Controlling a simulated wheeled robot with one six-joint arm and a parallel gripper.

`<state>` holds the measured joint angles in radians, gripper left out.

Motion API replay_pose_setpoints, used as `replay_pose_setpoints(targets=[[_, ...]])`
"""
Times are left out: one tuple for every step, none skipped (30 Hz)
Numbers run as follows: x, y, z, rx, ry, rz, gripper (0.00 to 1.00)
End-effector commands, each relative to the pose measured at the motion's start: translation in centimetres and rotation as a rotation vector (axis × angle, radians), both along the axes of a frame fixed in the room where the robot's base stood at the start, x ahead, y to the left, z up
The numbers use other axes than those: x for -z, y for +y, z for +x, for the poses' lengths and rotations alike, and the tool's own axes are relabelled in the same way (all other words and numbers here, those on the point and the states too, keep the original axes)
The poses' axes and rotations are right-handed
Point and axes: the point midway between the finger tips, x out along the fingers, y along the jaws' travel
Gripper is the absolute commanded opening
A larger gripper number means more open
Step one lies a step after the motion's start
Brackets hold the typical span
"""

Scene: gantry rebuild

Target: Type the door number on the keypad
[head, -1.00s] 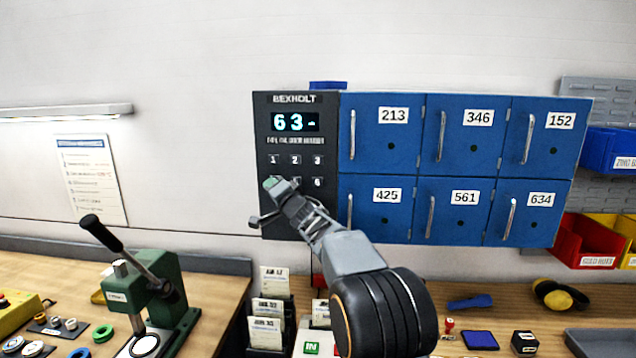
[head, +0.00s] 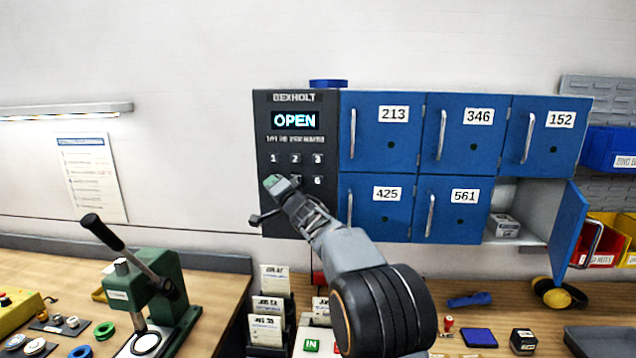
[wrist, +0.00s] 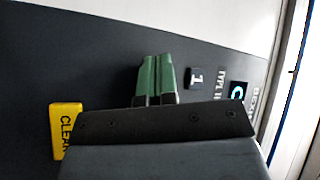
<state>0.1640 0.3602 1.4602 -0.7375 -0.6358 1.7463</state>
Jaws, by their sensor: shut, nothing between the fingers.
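The dark keypad panel (head: 262,150) is fixed on the wall left of the blue lockers. Its display (head: 295,121) reads "OPEN". Keys 1, 2, 3 and 6 show, and my gripper and arm hide the lower ones. My gripper (head: 275,183) is shut and empty, its green fingertips at the key below 1; I cannot tell if they touch it. In the wrist view the fingertips (wrist: 157,75) are together in front of the panel, with the yellow clear key (wrist: 65,130) to their left. The bottom-right locker door (head: 570,232) stands open, with a small box (head: 503,226) inside.
Locker doors 213, 346, 152, 425 and 561 (head: 466,195) are shut. A green press (head: 150,290) stands on the left bench. Card holders (head: 268,328) stand below the keypad. The open door swings out near the yellow and red bins.

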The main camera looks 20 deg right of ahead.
Motion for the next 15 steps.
replay_pose_setpoints(targets=[[0.12,0.12,-0.2,0.0,0.0,0.0,0.0],[0.15,0.19,-0.32,0.0,0.0,0.0,0.0],[0.15,0.3,-0.49,0.0,0.0,0.0,0.0],[0.15,0.38,-0.62,-0.001,0.0,0.0,0.0],[0.13,0.45,-0.75,-0.001,0.0,0.0,0.0],[0.14,0.55,-0.9,-0.001,0.0,0.0,0.0],[0.15,0.61,-0.97,-0.001,0.0,0.0,0.0],[0.15,0.65,-1.04,-0.001,0.0,0.0,0.0],[0.13,0.67,-1.08,-0.001,0.0,0.0,0.0],[0.13,0.69,-1.09,-0.001,0.0,0.0,0.0],[0.12,0.68,-1.09,-0.001,0.0,0.0,0.0],[0.1,0.68,-1.08,-0.001,0.0,0.0,0.0],[0.1,0.68,-1.07,-0.001,0.0,0.0,0.0],[0.09,0.68,-1.07,-0.001,0.0,0.0,0.0],[0.09,0.68,-1.07,-0.001,0.0,0.0,0.0]])
